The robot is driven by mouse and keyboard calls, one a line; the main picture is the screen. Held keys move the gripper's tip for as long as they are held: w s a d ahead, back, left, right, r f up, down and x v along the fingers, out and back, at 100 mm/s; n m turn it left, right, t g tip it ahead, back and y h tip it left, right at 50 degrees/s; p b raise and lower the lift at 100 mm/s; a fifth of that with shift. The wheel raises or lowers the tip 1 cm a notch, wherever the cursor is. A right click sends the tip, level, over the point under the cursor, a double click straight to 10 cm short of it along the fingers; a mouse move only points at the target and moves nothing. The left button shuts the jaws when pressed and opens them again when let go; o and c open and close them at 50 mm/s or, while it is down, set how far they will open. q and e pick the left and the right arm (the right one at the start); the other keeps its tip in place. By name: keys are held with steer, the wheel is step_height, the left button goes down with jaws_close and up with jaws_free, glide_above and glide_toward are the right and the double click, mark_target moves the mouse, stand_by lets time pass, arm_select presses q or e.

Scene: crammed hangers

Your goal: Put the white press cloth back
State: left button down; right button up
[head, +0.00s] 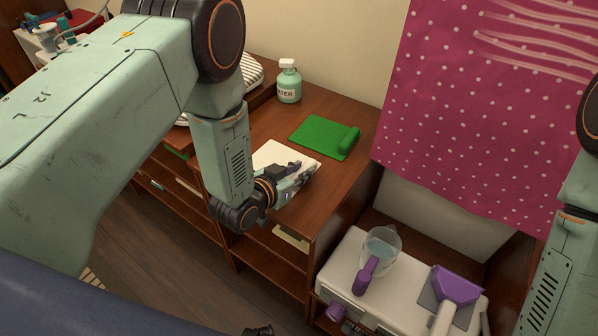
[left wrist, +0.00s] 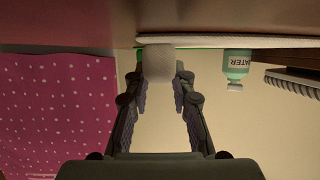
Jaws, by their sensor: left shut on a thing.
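The white press cloth (head: 270,154) lies flat on the wooden top of the shelf unit, near its front edge. My left gripper (head: 303,173) is low over the cloth's right end and hides part of it. In the left wrist view, which looks upside down, the two fingers (left wrist: 160,75) are closed around a pale rolled end (left wrist: 160,54) of the cloth. The flat white part (left wrist: 265,42) stretches along the wood there. My right gripper is out of view; only part of the right arm shows at the right edge.
A green cloth (head: 320,137) with a rolled end lies just behind the white one. A water bottle (head: 289,82) stands at the back. A pink dotted cloth (head: 470,110) hangs at right, above a pale surface (head: 345,262) with a clear jug (head: 381,245) and a purple-and-white tool (head: 455,285).

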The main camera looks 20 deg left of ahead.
arm_select(q)
steer(key=shift+d, duration=0.35)
steer(key=shift+f, duration=0.1)
steer(key=c, duration=1.5)
jaws_free()
steer(key=shift+s+a, duration=0.15)
steer(key=shift+o, duration=0.7)
steer(key=shift+a, duration=0.15)
steer(key=shift+o, duration=1.1)
steer(key=shift+d, duration=0.2)
